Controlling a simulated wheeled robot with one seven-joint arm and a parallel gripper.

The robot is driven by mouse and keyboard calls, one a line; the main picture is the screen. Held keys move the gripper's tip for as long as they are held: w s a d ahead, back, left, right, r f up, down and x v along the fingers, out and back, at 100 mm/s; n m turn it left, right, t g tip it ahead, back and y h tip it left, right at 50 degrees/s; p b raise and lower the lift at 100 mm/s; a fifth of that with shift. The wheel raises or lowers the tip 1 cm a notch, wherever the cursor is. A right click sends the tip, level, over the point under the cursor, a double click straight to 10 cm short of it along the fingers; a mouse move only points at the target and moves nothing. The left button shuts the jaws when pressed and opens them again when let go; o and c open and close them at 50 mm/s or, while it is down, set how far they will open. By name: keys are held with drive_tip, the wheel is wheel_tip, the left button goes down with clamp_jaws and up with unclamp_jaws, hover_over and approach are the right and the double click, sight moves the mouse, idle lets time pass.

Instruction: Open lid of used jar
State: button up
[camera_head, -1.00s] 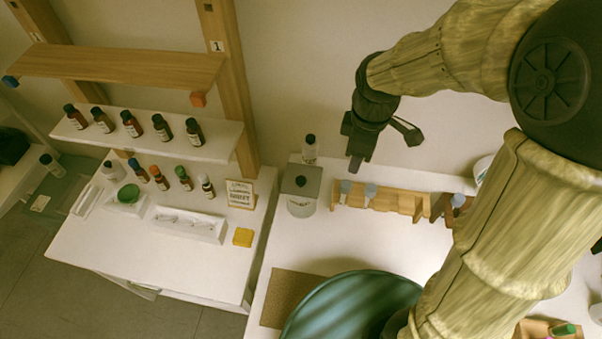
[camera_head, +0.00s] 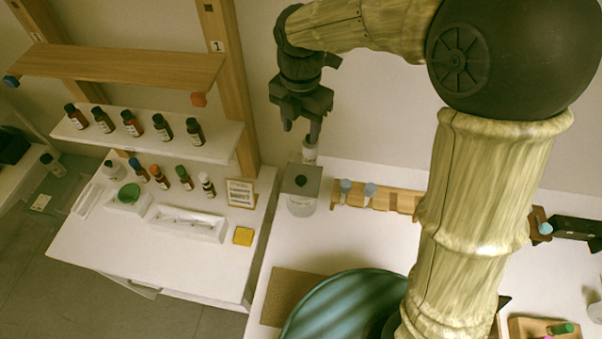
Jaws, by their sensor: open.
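The used jar (camera_head: 301,205) is a pale, cloudy container standing at the left back of the white table. Its square grey-green lid (camera_head: 302,180) with a dark round knob sits on top, closed. My gripper (camera_head: 301,128) is open and points down, above and slightly behind the jar in the picture. Its fingers are apart from the lid, with nothing held.
A wooden rack (camera_head: 390,199) with blue-topped droppers stands right of the jar. A brown mat (camera_head: 287,297) lies in front. Left, a separate white table (camera_head: 110,240) and shelf hold several small bottles. The white surface between jar and mat is clear.

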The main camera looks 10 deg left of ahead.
sight(301, 179)
drive_tip(key=shift+f, duration=0.1)
wheel_tip(301, 179, down, 17)
drive_tip(key=p, duration=0.3)
drive_tip(key=shift+f, duration=0.15)
idle(0.3)
clamp_jaws()
